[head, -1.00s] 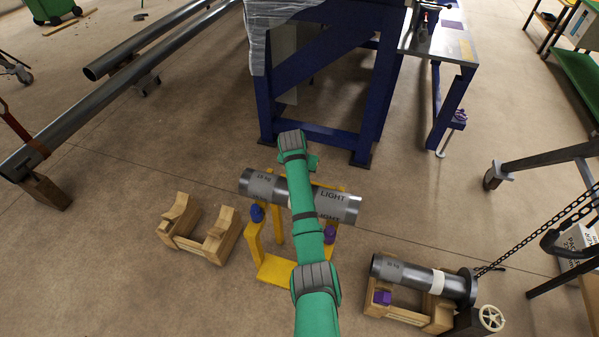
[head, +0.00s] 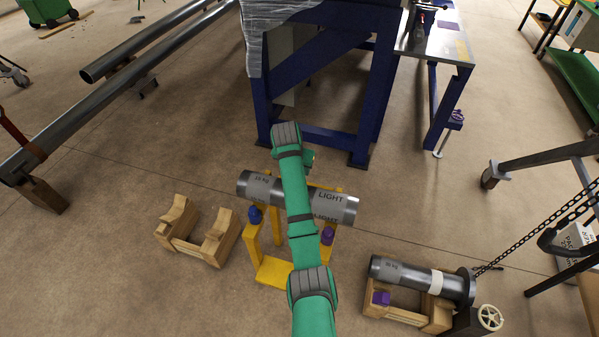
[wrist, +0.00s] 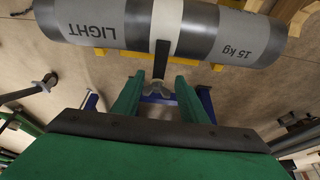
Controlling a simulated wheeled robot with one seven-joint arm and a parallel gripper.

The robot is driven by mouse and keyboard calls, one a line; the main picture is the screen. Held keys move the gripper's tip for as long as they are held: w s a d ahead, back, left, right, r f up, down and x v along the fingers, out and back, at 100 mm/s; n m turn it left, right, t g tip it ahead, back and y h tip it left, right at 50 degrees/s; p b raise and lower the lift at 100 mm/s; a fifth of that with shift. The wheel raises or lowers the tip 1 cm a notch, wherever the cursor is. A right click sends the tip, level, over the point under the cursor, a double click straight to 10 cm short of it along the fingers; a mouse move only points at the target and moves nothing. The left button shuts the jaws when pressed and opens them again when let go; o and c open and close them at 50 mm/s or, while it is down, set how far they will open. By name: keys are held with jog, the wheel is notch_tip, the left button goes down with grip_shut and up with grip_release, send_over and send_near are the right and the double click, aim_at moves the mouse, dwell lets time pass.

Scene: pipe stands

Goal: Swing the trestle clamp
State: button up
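A grey pipe (head: 336,207) marked LIGHT lies across the yellow trestle (head: 272,271). A dark upright bar (wrist: 161,60), possibly the clamp's lever, stands against the band. My gripper (wrist: 159,78) is below the pipe in that view, its two green fingers apart on either side of the bar's lower end; contact is not visible.
An empty wooden cradle (head: 190,246) stands left of the trestle. Another wooden cradle (head: 408,318) at right holds a flanged pipe (head: 412,276) near a hanging chain (head: 533,235). A blue steel frame (head: 375,95) stands close behind. Bare floor lies at front left.

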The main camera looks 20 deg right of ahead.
jog(key=v, duration=0.5)
